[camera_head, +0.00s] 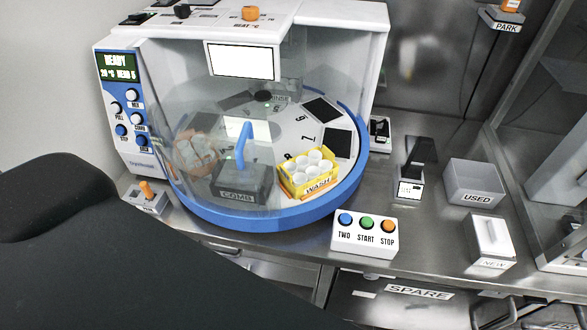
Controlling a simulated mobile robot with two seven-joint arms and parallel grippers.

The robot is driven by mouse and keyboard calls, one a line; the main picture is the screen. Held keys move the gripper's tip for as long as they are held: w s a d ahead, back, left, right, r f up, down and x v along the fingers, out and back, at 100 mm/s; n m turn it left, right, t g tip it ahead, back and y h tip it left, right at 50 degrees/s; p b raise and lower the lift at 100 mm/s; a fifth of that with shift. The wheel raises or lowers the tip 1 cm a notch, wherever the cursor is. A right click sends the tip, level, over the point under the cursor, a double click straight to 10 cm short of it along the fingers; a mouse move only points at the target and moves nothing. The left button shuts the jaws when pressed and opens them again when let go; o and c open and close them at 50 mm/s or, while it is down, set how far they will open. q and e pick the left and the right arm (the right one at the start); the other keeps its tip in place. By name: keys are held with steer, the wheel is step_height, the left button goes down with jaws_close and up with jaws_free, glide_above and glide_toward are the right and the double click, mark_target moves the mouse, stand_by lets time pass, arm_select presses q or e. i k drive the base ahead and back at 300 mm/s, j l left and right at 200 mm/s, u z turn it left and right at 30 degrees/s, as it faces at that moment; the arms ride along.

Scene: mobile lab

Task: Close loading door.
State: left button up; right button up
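The loading door (207,170) looks like the clear curved panel over the left and middle of the machine's front. A blue curved handle (244,143) shows at its right part, in front of a grey box marked COMB. The right part of the round turntable (352,172) looks uncovered, with a yellow WASH rack (309,174) of white cups on it. The clear panel's exact edge is hard to make out. A large black arm of mine fills the lower left. Neither gripper can be made out.
A button box (364,234) marked TWO, START and STOP stands before the turntable. The USED box (474,182) and NEW box (489,242) stand at the right on the steel bench. A small orange-knobbed box (146,197) is at the left. A SPARE shelf (420,291) is below.

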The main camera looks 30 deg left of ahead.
mark_target(175, 174)
steer(key=u, duration=1.45)
